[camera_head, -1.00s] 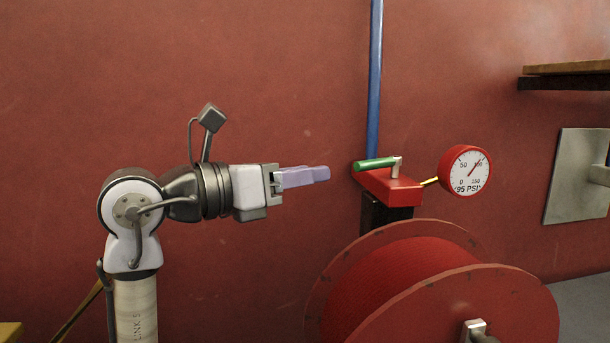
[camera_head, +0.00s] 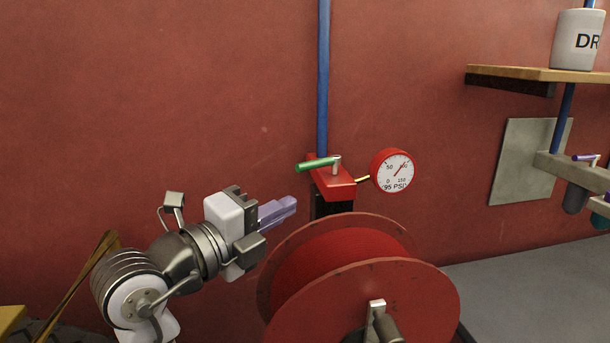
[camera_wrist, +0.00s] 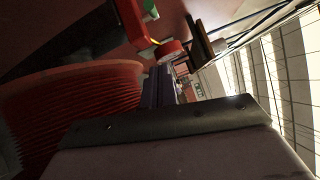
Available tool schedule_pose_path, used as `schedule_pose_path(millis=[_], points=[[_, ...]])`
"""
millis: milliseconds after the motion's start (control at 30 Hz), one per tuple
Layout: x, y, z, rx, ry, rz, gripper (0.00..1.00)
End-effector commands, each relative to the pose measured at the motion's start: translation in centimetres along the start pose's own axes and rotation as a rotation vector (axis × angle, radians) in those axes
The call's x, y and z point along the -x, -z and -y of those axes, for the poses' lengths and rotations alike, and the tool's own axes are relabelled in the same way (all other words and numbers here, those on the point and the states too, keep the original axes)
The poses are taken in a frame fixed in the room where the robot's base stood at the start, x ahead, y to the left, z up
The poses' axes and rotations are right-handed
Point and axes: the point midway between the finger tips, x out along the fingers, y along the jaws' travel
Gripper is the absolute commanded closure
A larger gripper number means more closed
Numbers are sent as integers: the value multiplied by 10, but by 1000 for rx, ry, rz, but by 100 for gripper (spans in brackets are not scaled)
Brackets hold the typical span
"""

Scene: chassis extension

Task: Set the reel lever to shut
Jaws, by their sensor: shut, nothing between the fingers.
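The reel lever (camera_head: 316,164) is a green handle on top of a red valve block (camera_head: 333,182) above the hose reel. It points left from its pivot, roughly level, across the blue pipe. My gripper (camera_head: 290,203) is shut and empty, below and to the left of the lever, apart from it.
The red hose reel (camera_head: 365,305) stands just right of and below my gripper. A gauge (camera_head: 394,170) reading 95 PSI is right of the block. The blue pipe (camera_head: 323,80) rises behind the lever. A wooden shelf (camera_head: 540,75) holds a white container (camera_head: 578,40).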

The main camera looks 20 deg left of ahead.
Motion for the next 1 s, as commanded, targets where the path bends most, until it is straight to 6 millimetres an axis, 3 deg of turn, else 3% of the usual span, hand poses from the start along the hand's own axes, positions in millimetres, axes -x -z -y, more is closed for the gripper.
schedule_pose_path(millis=[167, 533, 700, 1000], points=[[-24, 1, 3, 3, -1, -6, 100], [-102, 1, 4, 2, -2, -5, 100], [-104, -27, 4, 2, -1, -1, 100], [-107, -39, 0, -2, 0, -1, 100]])
